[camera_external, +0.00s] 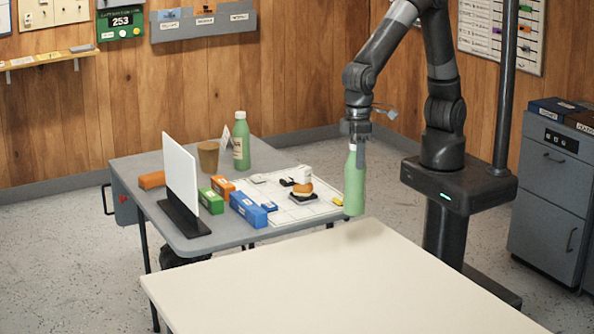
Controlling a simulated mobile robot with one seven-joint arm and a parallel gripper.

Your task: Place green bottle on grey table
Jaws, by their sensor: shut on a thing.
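A green bottle (354,187) with a white cap hangs upright in my gripper (357,140), which is shut on its top. The bottle is in the air at the right edge of the grey table (148,168), above or just behind the far edge of a cream table; the exact height is hard to tell. A second green bottle (241,148) with a white cap stands upright at the back of the grey table.
The grey table holds a white upright panel (181,176), a brown cup (208,157), orange, green and blue boxes (248,209), and a white sheet with small items. The cream table (330,285) in front is bare. Grey cabinets (553,190) stand at right.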

